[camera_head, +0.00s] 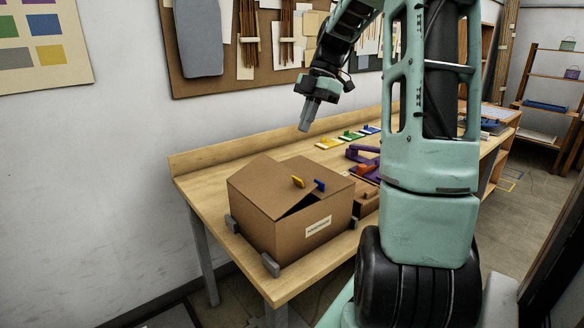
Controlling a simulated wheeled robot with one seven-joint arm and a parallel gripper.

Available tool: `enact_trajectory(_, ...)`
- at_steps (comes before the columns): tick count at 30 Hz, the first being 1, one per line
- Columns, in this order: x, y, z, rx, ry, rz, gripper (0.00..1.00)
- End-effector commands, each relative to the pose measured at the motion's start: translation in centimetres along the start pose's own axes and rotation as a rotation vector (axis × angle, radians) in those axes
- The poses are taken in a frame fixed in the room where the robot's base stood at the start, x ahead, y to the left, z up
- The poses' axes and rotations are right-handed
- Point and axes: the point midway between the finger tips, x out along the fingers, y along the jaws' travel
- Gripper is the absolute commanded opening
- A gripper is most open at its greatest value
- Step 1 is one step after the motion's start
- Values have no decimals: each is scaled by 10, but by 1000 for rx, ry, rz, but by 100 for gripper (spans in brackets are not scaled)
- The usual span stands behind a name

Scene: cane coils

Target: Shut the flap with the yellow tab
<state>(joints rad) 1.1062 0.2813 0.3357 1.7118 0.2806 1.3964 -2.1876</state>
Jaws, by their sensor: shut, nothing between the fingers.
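A brown cardboard box (295,237) stands on the wooden table. Its left flap (262,185) carries the yellow tab (298,182) near its free edge. This flap slopes up from the left side, and a dark gap shows under it at the front. The right flap (335,180), with a blue tab (320,185), lies lower and looks nearly flat. My gripper (305,124) is shut and empty, pointing down in the air above and behind the box, touching nothing.
Grey blocks (270,265) stand at the box's base on the table (215,187). Yellow, green and blue pieces (350,136) lie along the back. A purple item (362,152) and a smaller brown box (366,196) are to the right. My arm hides part of the table.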

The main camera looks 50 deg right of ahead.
Motion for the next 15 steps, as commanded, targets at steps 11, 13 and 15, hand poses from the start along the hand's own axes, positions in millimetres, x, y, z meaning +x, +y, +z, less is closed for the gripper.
enact_trajectory(11, 74, -1, -2, -1, 5, -6, 0)
enact_trajectory(13, 88, -1, -2, -1, 5, -6, 0)
enact_trajectory(15, 95, -1, 7, 1, 5, -5, 0)
